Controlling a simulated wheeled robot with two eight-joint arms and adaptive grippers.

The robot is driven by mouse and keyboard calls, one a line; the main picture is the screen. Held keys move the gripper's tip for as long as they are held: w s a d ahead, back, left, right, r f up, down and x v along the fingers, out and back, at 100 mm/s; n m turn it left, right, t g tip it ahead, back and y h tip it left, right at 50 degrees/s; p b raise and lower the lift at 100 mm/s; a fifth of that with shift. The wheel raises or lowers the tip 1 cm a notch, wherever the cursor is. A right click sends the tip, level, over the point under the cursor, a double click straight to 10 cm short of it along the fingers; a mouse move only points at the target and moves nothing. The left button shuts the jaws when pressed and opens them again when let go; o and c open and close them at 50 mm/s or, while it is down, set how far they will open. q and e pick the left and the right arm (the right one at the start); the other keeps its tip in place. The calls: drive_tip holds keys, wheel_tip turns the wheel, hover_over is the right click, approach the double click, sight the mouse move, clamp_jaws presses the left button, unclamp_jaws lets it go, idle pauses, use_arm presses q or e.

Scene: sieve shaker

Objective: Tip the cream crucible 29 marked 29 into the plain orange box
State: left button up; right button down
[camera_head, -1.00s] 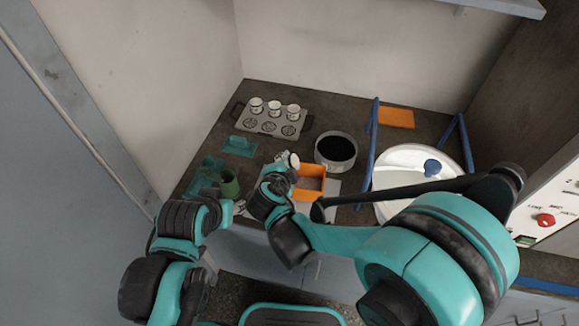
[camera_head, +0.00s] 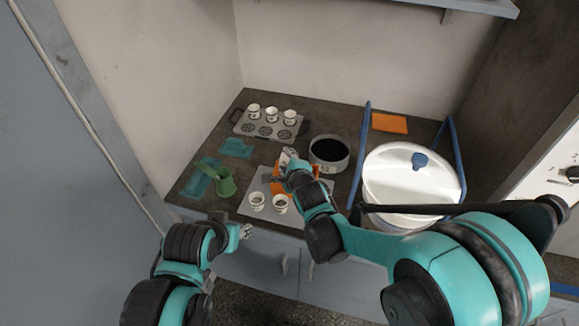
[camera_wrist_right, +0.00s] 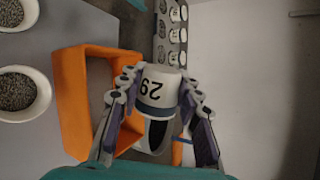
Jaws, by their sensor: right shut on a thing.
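The cream crucible 29 (camera_wrist_right: 160,85) is a pale cup with a dark 29 on its side and a blue-grey band. My right gripper (camera_wrist_right: 155,90) is shut on it, a finger on either side; the number reads upside down in the wrist view. The plain orange box (camera_wrist_right: 75,100) is open-topped and shows beside the crucible, to its left in the wrist view. In the head view my right gripper (camera_head: 289,157) is at the orange box (camera_head: 280,186), hiding much of it. My left gripper (camera_head: 244,231) is low, by the counter's front edge, and seems empty.
Two filled cups (camera_head: 257,201) stand on a grey board (camera_head: 246,207). A rack with several cups (camera_head: 242,127) is at the back left. A green mug (camera_head: 226,186), a dark round sieve (camera_head: 343,165) and a large white-lidded shaker (camera_head: 395,190) with blue posts stand around.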

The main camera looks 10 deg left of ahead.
idle(0.5)
drive_tip(key=shift+a+r+n+h+p, duration=0.2)
drive_tip(key=shift+a+n+h+p, duration=0.1)
drive_tip(key=shift+n+p, duration=0.1)
drive_tip(key=shift+a+n+h, duration=0.1)
drive_tip(key=shift+n+h, duration=0.2)
drive_tip(key=shift+a+f+g+h+p, duration=0.1)
drive_tip(key=shift+g+h+p, duration=0.2)
drive_tip(key=shift+h, duration=0.1)
drive_tip(key=shift+f+n, duration=0.1)
drive_tip(key=shift+n, duration=0.2)
